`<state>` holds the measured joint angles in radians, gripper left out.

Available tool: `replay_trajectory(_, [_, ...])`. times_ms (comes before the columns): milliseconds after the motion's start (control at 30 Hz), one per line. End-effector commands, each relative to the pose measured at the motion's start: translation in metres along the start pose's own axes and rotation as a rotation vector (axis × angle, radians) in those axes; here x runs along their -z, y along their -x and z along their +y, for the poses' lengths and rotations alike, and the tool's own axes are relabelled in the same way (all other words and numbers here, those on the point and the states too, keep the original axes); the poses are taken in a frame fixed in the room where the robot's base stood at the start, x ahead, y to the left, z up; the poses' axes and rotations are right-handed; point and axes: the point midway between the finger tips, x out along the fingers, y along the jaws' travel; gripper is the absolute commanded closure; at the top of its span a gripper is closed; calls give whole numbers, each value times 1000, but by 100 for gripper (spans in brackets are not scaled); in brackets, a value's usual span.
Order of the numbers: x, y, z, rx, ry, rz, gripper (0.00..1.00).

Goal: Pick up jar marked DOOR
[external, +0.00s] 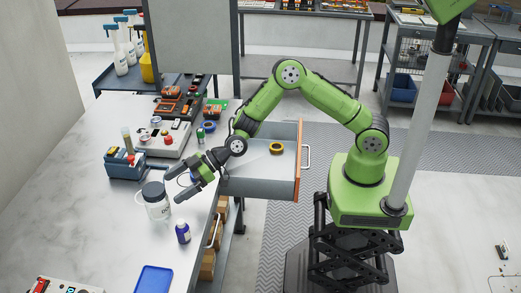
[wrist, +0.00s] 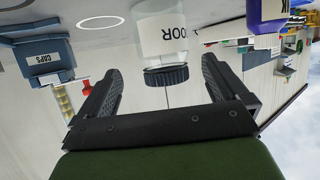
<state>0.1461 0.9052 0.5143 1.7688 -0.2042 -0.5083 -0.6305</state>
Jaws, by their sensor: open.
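The jar marked DOOR (external: 157,203) is clear with a white label and a dark ridged lid. It stands upright on the white worktop. In the wrist view, which is upside down, the jar (wrist: 168,38) is ahead of my gripper, with "OOR" readable on its label and its lid (wrist: 166,76) nearest the space between the fingers. My gripper (external: 175,186) is open and empty, just above and beside the jar in the external view. Both fingers (wrist: 158,90) show spread apart in the wrist view. I cannot tell whether any finger touches the jar.
A blue bottle (external: 183,232) stands close to the jar. A blue-grey box marked CUPS or similar (wrist: 42,58) is also near, with a control box (external: 163,139) behind. An open drawer (external: 262,185) lies under my arm. A blue tray (external: 153,280) sits nearer the front.

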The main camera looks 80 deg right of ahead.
Motion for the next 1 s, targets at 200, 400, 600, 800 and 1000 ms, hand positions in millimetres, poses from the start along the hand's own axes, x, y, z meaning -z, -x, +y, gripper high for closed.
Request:
replay_trajectory(200, [-1, -33, -1, 1, -2, -1, 0])
replay_trajectory(400, [-5, -68, -4, 0, -2, -1, 0])
replay_trajectory(600, [-4, -84, -3, -1, -1, -2, 0])
replay_trajectory(800, [-4, -84, -4, 0, -1, -2, 5])
replay_trajectory(1000, [-4, -83, -4, 0, 0, -2, 35])
